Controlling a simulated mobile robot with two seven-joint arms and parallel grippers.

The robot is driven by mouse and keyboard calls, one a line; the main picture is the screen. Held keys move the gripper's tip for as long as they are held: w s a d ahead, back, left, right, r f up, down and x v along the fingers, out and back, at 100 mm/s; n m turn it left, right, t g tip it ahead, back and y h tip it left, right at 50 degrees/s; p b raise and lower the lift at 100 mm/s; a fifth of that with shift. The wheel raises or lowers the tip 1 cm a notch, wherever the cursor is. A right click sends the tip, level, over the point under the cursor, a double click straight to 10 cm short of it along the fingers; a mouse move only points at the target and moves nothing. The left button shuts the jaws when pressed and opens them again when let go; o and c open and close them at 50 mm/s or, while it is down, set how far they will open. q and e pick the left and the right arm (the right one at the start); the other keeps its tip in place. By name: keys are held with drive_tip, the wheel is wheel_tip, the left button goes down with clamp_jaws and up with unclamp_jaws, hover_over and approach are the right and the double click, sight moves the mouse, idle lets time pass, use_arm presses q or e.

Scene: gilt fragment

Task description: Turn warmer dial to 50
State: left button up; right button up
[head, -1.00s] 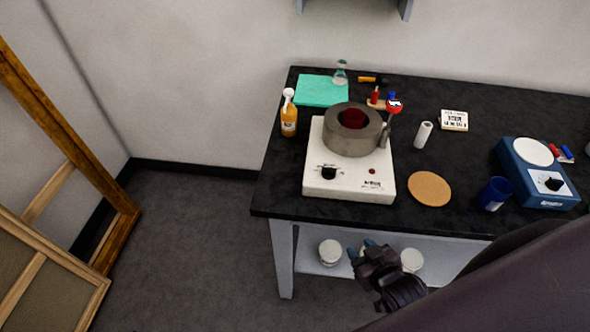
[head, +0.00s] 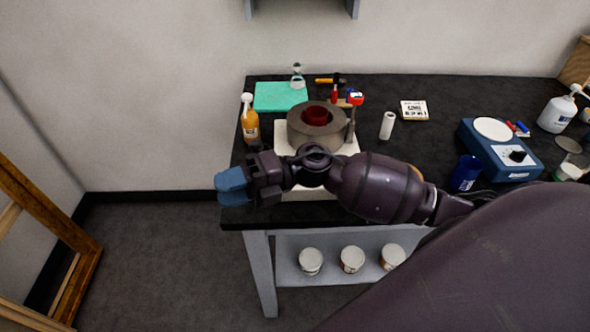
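The warmer is a white box (head: 283,150) near the table's left end. A thick grey ring-shaped vessel (head: 300,131) with a dark red inside sits on top of it. My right arm crosses in front of the warmer and hides most of its front, including the dial. My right gripper (head: 231,187) has blue fingertips and points left, at the table's front left corner and left of the warmer in the picture. The fingertips overlap from this side, so their opening cannot be told. I see nothing held. My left gripper is not in view.
An orange bottle (head: 249,122) stands close left of the warmer, with a green mat (head: 281,97) behind. A white roll (head: 387,125), a blue cup (head: 466,173) and a blue device (head: 512,170) with its own black knob stand to the right. Tubs sit on the lower shelf (head: 290,265).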

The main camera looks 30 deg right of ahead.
drive_tip(key=w+d+n+g+h+b, duration=0.2)
drive_tip(key=w+d+n+h, duration=0.25)
drive_tip(key=d+h, duration=0.5)
drive_tip(key=w+d+n+g+h+b, duration=0.1)
drive_tip(key=w+d+n+h+b, duration=0.15)
drive_tip(key=d+n+h, duration=0.5)
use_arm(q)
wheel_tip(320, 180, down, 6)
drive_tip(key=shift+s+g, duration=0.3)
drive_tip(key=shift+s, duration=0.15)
use_arm(e)
drive_tip(key=f+m, duration=0.1)
drive_tip(key=f, duration=0.2)
drive_tip(key=d+f+m, duration=0.1)
drive_tip(key=f, duration=0.3)
drive_tip(key=d+f+m+h, duration=0.1)
drive_tip(key=f, duration=0.3)
drive_tip(key=shift+w, duration=0.15)
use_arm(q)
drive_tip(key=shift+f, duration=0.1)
use_arm(e)
drive_tip(key=shift+c, duration=0.4)
drive_tip(key=shift+r, duration=0.1)
clamp_jaws()
